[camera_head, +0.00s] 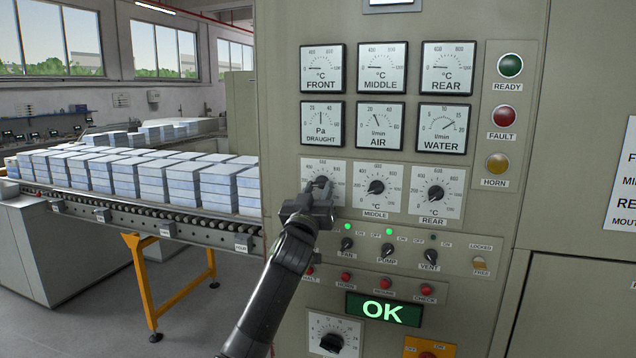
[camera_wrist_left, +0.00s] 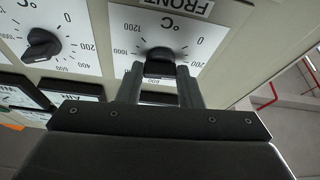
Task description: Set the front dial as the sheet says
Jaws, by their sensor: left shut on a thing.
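The front dial (camera_head: 321,182) is a black knob on a white scale plate, leftmost of three temperature dials on the furnace panel. My left gripper (camera_head: 319,192) is shut on its knob and hides the plate's lower part and label. In the left wrist view, upside down, both fingers flank the front dial knob (camera_wrist_left: 159,58); 0, 200, 1000 and 1200 show around it. The pointer's exact setting is hidden. The sheet (camera_head: 622,190) is cut off at the right edge; its figures are out of view. My right gripper is not in view.
The middle dial (camera_head: 376,187) and rear dial (camera_head: 435,193) sit to the right. Below are the fan (camera_head: 346,244), pump and vent switches, red buttons and a green OK display (camera_head: 384,309). A roller conveyor (camera_head: 150,225) with pale blocks runs at left.

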